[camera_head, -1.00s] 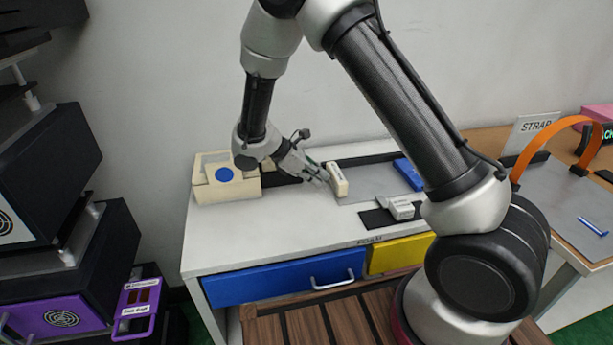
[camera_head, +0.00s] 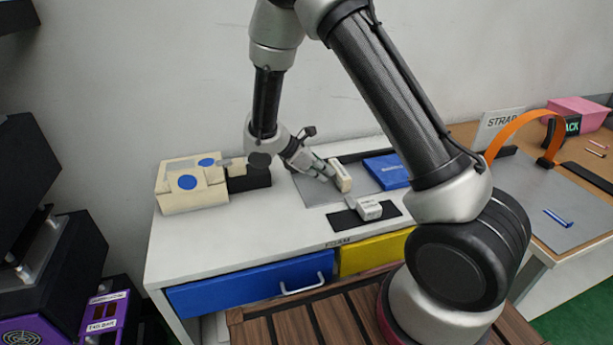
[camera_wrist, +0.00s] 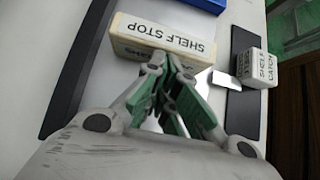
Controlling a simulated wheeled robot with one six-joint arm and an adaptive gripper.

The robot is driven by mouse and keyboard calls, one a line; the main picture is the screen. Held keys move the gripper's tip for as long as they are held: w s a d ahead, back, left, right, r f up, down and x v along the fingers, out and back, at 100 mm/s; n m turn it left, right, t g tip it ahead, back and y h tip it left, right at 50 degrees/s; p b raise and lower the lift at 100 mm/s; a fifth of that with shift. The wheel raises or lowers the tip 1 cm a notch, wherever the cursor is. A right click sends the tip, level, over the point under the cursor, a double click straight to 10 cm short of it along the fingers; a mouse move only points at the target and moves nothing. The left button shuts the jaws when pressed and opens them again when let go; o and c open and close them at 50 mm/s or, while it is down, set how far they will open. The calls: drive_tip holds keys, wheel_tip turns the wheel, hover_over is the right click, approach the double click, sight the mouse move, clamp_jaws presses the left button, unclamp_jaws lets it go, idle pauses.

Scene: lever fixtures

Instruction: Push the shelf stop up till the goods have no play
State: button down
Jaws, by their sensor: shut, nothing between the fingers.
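The shelf stop (camera_head: 342,176) is a cream block on a grey plate, and its "SHELF STOP" label shows in the wrist view (camera_wrist: 172,37). The goods appear to be the blue box (camera_head: 385,171), right of the stop; its edge shows at the top of the wrist view (camera_wrist: 207,4). A narrow gap shows between stop and box. My gripper (camera_head: 331,174) is shut and empty, its fingertips at the stop's left side, seemingly against it. In the wrist view the fingertips (camera_wrist: 168,68) hide part of the stop's near face.
A small white shelf catch (camera_head: 369,208) sits on a black pad in front of the stop. A dark rail (camera_wrist: 80,70) runs behind. A cream fixture with blue discs (camera_head: 190,187) stands at the left. Strap station (camera_head: 550,200) is at the right.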

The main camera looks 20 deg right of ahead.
drive_tip(key=d, duration=1.1)
drive_tip(key=shift+d, duration=0.15)
